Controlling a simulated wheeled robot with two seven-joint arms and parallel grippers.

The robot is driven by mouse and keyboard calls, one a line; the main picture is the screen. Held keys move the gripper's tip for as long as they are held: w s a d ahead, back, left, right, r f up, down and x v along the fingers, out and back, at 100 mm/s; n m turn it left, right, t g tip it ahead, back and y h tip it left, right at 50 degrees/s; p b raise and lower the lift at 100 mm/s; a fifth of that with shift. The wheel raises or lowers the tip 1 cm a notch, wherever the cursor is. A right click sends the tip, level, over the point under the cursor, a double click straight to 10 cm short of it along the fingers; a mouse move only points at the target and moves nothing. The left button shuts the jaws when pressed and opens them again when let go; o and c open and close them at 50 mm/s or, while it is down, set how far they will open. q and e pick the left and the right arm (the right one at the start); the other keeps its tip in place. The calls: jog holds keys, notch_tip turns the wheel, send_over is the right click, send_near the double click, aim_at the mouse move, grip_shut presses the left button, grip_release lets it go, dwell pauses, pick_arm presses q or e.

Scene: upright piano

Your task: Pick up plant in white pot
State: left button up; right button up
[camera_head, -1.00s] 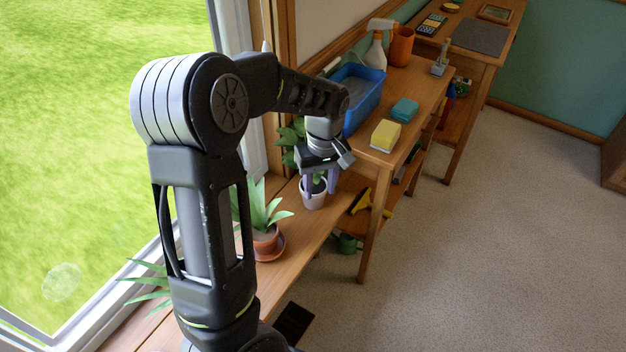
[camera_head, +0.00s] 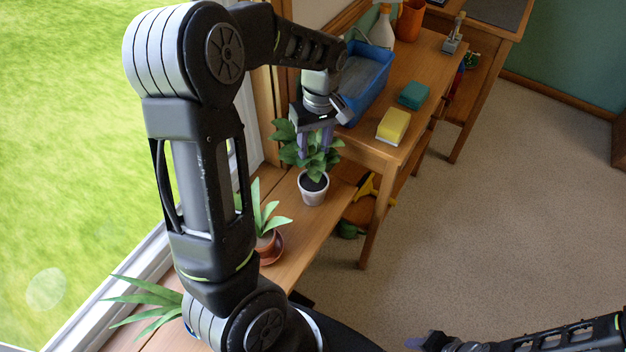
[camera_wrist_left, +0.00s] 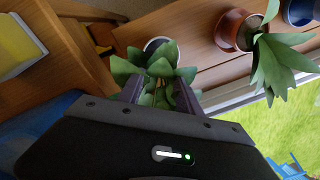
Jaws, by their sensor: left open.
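The plant in the white pot (camera_head: 313,194) stands upright on the low wooden bench by the window, with broad green leaves. In the left wrist view its pot (camera_wrist_left: 154,44) shows beyond the leaves. My left gripper (camera_head: 315,146) is open above the pot, its purple fingers among or in front of the leaves. In the left wrist view the fingers (camera_wrist_left: 158,92) are apart, with leaves between them; I cannot tell whether they touch. The stem is hidden. Part of my right gripper (camera_head: 428,341) shows at the bottom edge; its jaw state is unclear.
A spiky plant in a terracotta pot (camera_head: 268,246) stands nearer on the bench. Another spiky plant (camera_head: 148,300) is at lower left. The floor at right is clear.

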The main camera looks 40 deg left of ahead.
aim_at(313, 167)
pick_arm(q)
jog(key=shift+s+f, duration=0.1)
jog(key=shift+f, duration=1.15)
jog(key=shift+f, duration=0.1)
notch_tip(313, 167, down, 5)
jog(key=shift+s+a, duration=0.1)
jog(key=shift+c, duration=0.4)
grip_shut()
dwell(0.8)
